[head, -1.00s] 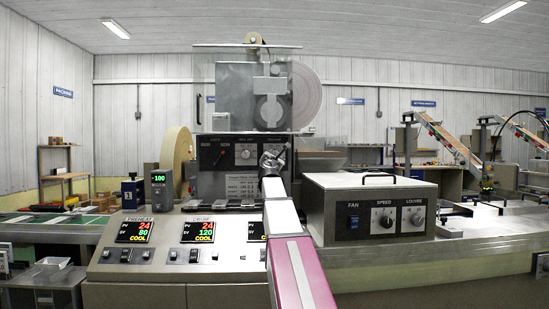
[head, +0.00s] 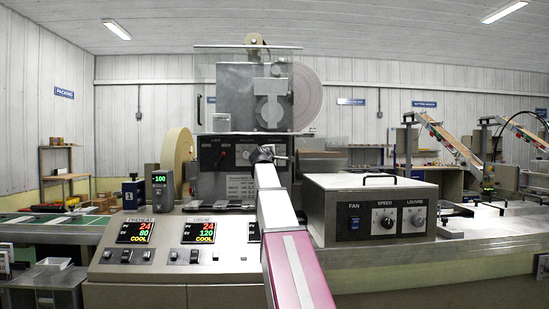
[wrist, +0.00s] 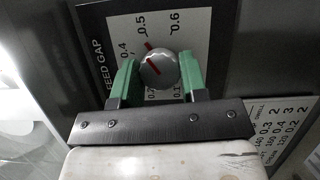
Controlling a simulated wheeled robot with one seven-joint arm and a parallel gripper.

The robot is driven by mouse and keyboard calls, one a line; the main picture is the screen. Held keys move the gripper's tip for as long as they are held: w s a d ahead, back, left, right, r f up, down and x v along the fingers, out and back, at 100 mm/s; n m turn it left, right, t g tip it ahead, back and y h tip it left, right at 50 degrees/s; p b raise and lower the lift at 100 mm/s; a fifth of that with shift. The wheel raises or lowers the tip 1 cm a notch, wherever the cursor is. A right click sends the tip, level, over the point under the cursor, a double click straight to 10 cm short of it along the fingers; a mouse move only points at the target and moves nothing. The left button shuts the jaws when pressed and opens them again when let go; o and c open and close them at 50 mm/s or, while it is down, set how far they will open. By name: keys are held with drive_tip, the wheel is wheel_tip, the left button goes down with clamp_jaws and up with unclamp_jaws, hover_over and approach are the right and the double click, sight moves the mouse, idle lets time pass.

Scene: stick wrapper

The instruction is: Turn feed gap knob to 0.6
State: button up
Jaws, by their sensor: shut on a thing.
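The feed gap knob (wrist: 158,71) is a round grey knob with a red pointer line, on a dark panel with a white scale plate (wrist: 190,40) lettered FEED GAP. The pointer slants to the upper left, roughly between 0.4 and 0.5; a separate red mark lies just above the knob. The 0.6 is at the upper right. My gripper (wrist: 159,66) has its green fingers on either side of the knob, shut on it. In the head view my gripper (head: 266,154) is at the machine's upper panel and the knob cannot be made out behind it.
A fan and speed box (head: 370,210) stands right of my arm. A sloped console (head: 175,245) with temperature displays is at the lower left.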

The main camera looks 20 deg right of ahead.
drive_tip(key=m+y, duration=0.2)
drive_tip(key=m, duration=0.2)
drive_tip(key=m+g+y, duration=0.1)
drive_tip(key=m, duration=0.3)
drive_tip(key=shift+d+r+g+y, duration=0.1)
drive_tip(key=shift+g+y, duration=0.2)
drive_tip(key=shift+y, duration=0.1)
drive_tip(key=shift+s+m, duration=0.1)
drive_tip(key=shift+m, duration=0.3)
drive_tip(key=o, duration=0.9)
drive_tip(key=v, duration=1)
drive_tip(key=shift+s+r, duration=0.25)
drive_tip(key=shift+s, duration=0.05)
